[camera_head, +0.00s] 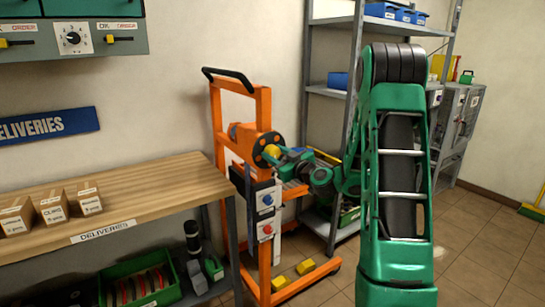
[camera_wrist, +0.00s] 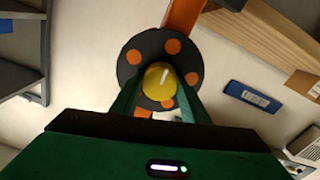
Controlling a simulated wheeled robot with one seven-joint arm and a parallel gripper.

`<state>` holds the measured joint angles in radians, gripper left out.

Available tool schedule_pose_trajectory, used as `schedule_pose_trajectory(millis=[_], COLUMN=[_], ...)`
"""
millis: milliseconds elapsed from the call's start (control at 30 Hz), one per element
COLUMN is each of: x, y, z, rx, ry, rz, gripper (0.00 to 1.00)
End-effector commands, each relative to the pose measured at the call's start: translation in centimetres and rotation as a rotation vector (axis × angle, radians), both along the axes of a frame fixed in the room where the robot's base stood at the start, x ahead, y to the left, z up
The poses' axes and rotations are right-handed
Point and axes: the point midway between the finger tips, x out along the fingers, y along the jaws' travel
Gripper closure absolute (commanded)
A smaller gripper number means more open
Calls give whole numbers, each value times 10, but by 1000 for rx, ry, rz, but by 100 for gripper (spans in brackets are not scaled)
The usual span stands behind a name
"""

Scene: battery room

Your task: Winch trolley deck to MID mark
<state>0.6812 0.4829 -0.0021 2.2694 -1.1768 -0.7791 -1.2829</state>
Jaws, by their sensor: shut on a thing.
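The orange trolley (camera_head: 264,105) stands upright on the floor beside the wooden bench, with a black handle at its top. Its winch has a dark round disc with orange spots (camera_wrist: 133,57) and a yellow knob with a white line (camera_wrist: 158,78) at the centre. My gripper (camera_wrist: 158,88) has a finger on each side of the yellow knob and is shut on it. In the head view my gripper (camera_head: 277,154) reaches the winch from the right. I cannot make out the MID mark.
A panel with a blue knob and a red knob (camera_head: 265,229) is on the trolley's front, below the winch. The wooden bench (camera_head: 150,190) with several cartons is at the left. Grey shelving (camera_head: 332,88) stands behind my arm.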

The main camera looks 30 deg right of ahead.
Motion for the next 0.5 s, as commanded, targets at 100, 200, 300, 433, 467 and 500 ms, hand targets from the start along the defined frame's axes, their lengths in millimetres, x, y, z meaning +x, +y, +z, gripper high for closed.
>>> schedule_pose_trajectory(millis=[100, 200, 300, 433, 467, 500], x=[-1, -1, -1, -1, -1, -1], y=[2, 2, 2, 2, 1, 1], z=[-5, -5, -5, -4, -3, -3], rx=[1, 1, 2, 2, 1, 1], ry=[10, 9, 9, 8, 7, 6], rz=[3, 4, 4, 3, 3, 3], gripper=[81, 81, 81, 40, 40, 40])
